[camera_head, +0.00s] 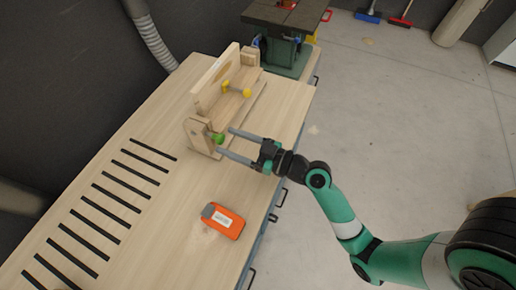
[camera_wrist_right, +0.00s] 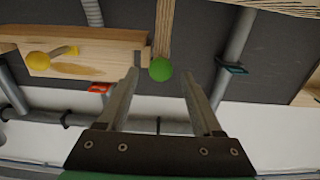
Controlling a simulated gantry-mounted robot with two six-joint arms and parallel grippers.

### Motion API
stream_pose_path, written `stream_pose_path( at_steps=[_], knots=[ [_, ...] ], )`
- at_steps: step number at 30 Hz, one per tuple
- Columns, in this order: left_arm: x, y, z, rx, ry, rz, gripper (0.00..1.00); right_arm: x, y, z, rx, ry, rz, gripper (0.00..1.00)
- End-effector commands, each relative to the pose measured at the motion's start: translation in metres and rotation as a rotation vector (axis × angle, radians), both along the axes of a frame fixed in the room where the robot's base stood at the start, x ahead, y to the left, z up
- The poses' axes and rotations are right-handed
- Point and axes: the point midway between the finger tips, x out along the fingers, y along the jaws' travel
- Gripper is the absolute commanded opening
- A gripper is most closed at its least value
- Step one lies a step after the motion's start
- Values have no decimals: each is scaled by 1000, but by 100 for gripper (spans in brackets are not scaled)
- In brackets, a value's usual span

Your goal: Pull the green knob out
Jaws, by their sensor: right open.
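The green knob (camera_head: 218,138) is on the near end of the wooden chair form (camera_head: 203,135) in the head view. It shows as a green ball (camera_wrist_right: 160,69) in the right wrist view, beside a wooden post. My right gripper (camera_head: 224,142) is open, its two fingers on either side of the knob in the head view. In the right wrist view the knob appears between the fingertips (camera_wrist_right: 160,72), with a gap to each finger. I cannot tell how deep it lies between them. My left gripper is not in view.
Yellow knobs (camera_head: 247,92) are farther along the chair form and also show in the right wrist view (camera_wrist_right: 39,60). An orange device (camera_head: 228,222) lies on the wooden table (camera_head: 165,215). Black strips (camera_head: 101,228) line the table's left side. A green machine (camera_head: 283,55) stands behind.

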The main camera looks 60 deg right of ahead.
Motion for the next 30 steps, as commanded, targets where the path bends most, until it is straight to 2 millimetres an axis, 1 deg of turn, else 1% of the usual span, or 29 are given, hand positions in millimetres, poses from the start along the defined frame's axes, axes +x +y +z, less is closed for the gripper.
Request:
stream_pose_path(
  at_steps=[5,9,11,12,15,20,30],
  knots=[
    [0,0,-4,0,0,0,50,-34,-6,-2,1,2,-6,67],
    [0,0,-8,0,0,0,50,-70,-13,-3,2,2,-9,67],
    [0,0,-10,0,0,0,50,-84,-14,-1,0,-1,-9,67],
    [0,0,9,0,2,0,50,-89,-14,7,5,9,-5,67],
    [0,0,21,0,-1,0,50,-100,-16,5,3,8,-2,67],
    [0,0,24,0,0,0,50,-108,-16,2,0,-1,-1,67],
    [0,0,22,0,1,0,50,-108,-15,1,-2,-2,0,67]
  ],
)
